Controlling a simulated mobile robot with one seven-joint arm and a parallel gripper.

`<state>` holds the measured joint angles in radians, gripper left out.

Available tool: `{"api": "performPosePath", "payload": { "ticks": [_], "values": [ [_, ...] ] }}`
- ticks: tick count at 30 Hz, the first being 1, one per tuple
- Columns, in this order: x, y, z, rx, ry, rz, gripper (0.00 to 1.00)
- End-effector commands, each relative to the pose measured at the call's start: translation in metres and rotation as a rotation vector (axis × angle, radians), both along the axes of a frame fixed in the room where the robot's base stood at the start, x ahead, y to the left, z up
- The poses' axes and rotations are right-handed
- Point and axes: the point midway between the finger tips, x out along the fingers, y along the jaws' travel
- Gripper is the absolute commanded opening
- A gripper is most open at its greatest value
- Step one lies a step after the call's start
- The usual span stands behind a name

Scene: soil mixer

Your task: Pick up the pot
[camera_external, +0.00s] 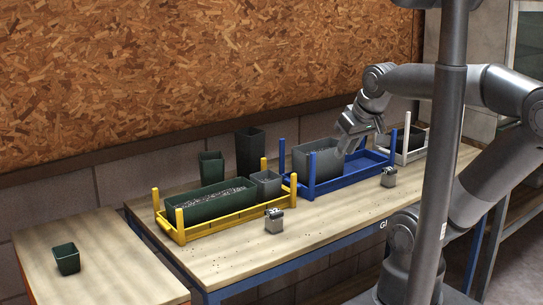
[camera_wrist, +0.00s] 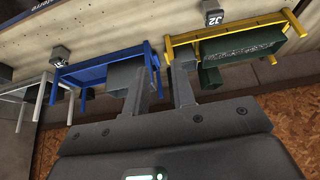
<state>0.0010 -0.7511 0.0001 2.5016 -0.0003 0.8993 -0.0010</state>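Several pots are in view and I cannot tell which one is meant. A small dark green pot (camera_external: 66,259) stands upright on the left table. A green pot (camera_external: 211,168) and a taller black pot (camera_external: 250,152) stand at the back of the main table. A small grey pot (camera_external: 266,184) sits at the right end of the yellow tray, beside a long green planter (camera_external: 210,200). A larger grey pot (camera_external: 318,160) stands in the blue tray. My gripper (camera_external: 347,147) is above the blue tray by this pot; in the wrist view (camera_wrist: 169,78) its fingers are apart and empty.
The yellow tray (camera_external: 215,226), blue tray (camera_external: 345,181) and white tray (camera_external: 403,156) have upright corner posts. Small labelled blocks (camera_external: 274,220) (camera_external: 388,176) stand in front. A chipboard wall (camera_external: 200,70) rises behind.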

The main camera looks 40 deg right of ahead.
Motion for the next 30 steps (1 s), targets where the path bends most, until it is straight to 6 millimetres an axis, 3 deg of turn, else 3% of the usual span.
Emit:
{"api": "performPosePath", "payload": {
  "ticks": [11,17,23,30],
  "values": [
    [0.001,0.0,0.001,0.002,0.001,-0.002,0.28],
    [0.021,-0.016,0.01,0.081,0.028,-0.158,0.28],
    [0.067,-0.065,0.025,0.261,0.082,-0.557,0.28],
    [0.115,-0.148,0.029,0.455,0.124,-1.082,0.28]
  ]
}}
